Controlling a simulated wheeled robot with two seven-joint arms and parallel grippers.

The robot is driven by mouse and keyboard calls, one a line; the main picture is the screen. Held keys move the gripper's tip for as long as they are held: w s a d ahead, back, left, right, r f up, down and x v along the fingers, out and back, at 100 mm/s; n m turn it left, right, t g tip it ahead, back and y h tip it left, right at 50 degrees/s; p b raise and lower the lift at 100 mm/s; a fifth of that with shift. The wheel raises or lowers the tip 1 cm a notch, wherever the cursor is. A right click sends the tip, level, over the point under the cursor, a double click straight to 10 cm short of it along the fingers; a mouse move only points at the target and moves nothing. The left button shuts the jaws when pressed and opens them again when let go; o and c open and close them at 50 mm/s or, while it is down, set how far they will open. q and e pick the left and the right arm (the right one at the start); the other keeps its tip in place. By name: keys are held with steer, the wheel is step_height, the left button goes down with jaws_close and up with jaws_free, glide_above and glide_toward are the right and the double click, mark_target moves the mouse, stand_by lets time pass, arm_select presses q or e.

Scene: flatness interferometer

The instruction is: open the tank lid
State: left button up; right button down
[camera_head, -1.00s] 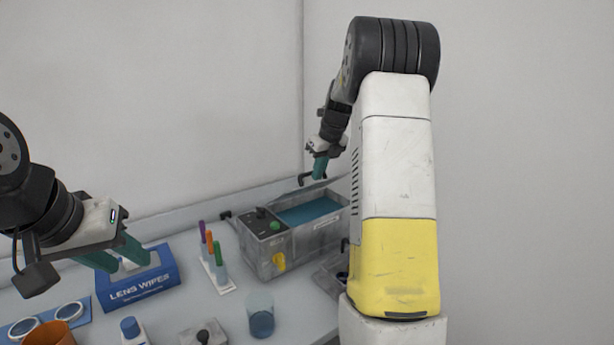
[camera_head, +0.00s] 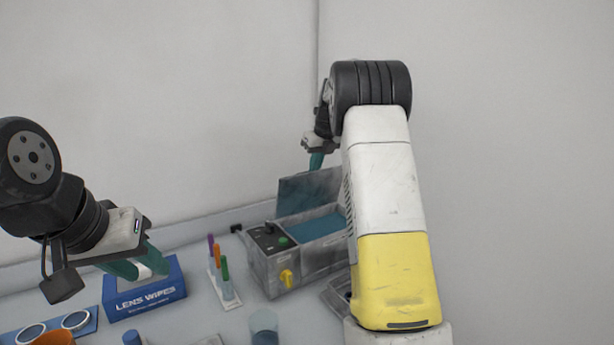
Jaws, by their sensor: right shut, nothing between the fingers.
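The tank (camera_head: 318,258) is a grey metal box at the back of the table, with blue liquid (camera_head: 315,226) showing inside. Its lid (camera_head: 311,190) stands raised as a grey panel along the tank's back side, tilted steeply up. My right gripper (camera_head: 316,162) is shut and empty at the lid's upper edge. Its fingertips are partly hidden there, and I cannot tell whether they touch the lid. My right arm covers the tank's right end.
The lens wipes box (camera_head: 146,301) and a rack of coloured pens (camera_head: 226,290) stand left of the tank. A glass beaker (camera_head: 264,326) is in front of it. An orange cup (camera_head: 52,338) and round lenses (camera_head: 75,320) are at the lower left. The wall is close behind.

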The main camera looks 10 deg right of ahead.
steer(key=w+a+g, duration=0.1)
steer(key=w+a, duration=0.1)
steer(key=w, duration=0.4)
steer(key=shift+w+a+f, duration=0.2)
steer(key=shift+w+f, duration=0.05)
steer(key=shift+w, duration=0.15)
stand_by(0.5)
stand_by(0.4)
